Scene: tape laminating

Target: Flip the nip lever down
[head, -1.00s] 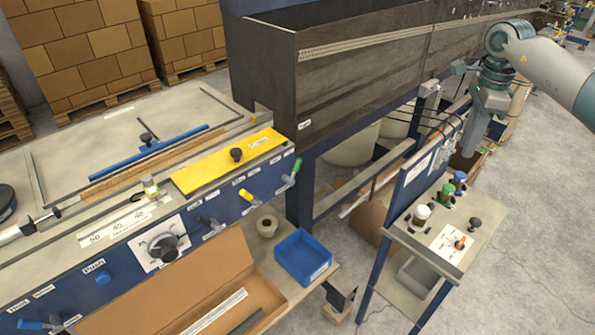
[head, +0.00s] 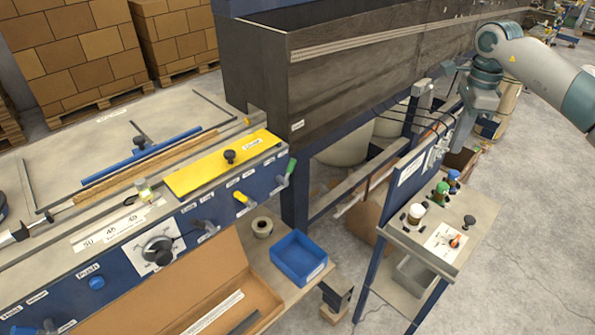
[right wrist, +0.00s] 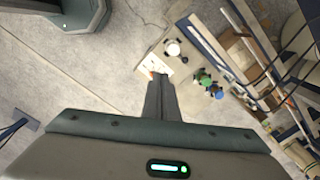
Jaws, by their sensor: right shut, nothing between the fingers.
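Several levers stand along the blue front panel (head: 225,205) of the machine: a green-handled lever (head: 289,168), a yellow-handled lever (head: 241,197) and a grey lever (head: 205,227). Their labels are too small to read, so I cannot tell which is the nip lever. The green and yellow handles point up and out from the panel. My right gripper (head: 459,143) is shut and empty, hanging at the upper right near the small side stand, well away from the levers. In the right wrist view its fingers (right wrist: 161,84) are together, above the stand. My left gripper is not in view.
The side stand (head: 477,240) carries a white-topped jar, green and blue-topped bottles and knobs. A blue bin (head: 300,258), a tape roll (head: 262,227) and an open cardboard box (head: 195,290) lie below the panel. A yellow plate (head: 215,170) lies on top. Grey floor is clear at right.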

